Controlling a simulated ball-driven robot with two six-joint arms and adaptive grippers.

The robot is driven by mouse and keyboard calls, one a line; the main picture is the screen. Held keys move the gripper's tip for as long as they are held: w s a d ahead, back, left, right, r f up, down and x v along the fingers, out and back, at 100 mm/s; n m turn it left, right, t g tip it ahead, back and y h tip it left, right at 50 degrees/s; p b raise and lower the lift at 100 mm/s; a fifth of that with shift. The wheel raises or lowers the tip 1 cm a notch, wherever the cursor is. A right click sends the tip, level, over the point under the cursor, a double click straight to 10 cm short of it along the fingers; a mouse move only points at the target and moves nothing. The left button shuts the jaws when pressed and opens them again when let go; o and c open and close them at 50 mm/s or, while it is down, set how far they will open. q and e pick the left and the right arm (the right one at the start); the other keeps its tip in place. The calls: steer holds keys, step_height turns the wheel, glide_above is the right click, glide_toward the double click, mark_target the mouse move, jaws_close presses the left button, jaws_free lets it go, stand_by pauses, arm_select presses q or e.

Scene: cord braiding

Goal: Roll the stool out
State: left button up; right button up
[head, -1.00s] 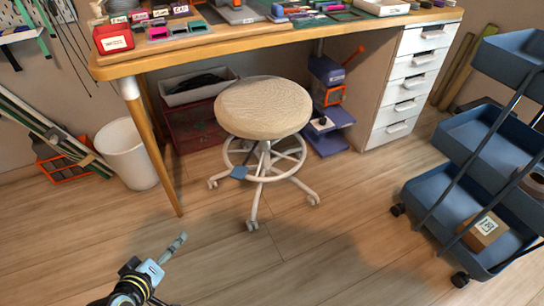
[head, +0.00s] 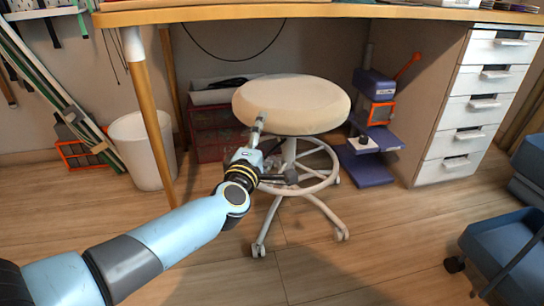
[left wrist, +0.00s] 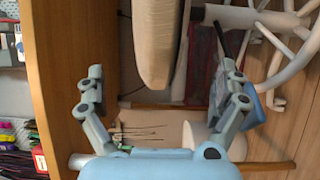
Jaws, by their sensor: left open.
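The stool (head: 291,104) stands upright under the front of the desk. It has a round beige seat, a white foot ring and a white castered base. My left gripper (head: 275,150) is at the seat's near left side, open. One finger overlaps the seat's left rim in the head view; the other is lower, in front of the post and ring. In the left wrist view, turned sideways, the seat (left wrist: 155,40) lies ahead between the open fingers of my left gripper (left wrist: 160,88). Contact cannot be told. My right gripper is not in view.
The desk (head: 230,14) overhangs the stool, with a wooden leg (head: 152,115) at left and white drawers (head: 480,105) at right. A white bin (head: 140,145) stands left of the leg. A blue cart (head: 510,250) is at right. The front floor (head: 370,265) is clear.

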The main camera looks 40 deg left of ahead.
mark_target(271, 128)
arm_select(q)
steer(key=shift+w, duration=0.1)
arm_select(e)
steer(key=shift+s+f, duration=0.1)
arm_select(q)
steer(key=b+x, duration=0.1)
steer(key=x, duration=0.2)
steer(key=b+x, duration=0.1)
steer(key=x, duration=0.3)
steer(key=shift+w+a+f, duration=0.1)
steer(key=shift+w+f, duration=0.1)
steer(key=shift+f, duration=0.05)
steer(key=shift+b+x, duration=0.4)
steer(key=shift+x, duration=0.7)
steer(key=shift+w+a+r, duration=0.2)
steer(key=shift+w, duration=0.3)
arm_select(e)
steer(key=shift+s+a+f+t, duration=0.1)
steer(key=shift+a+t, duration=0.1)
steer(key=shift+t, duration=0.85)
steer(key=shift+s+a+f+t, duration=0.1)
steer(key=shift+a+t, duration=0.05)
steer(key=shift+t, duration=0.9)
arm_select(q)
steer(key=shift+c, duration=0.4)
steer(key=c, duration=1.6)
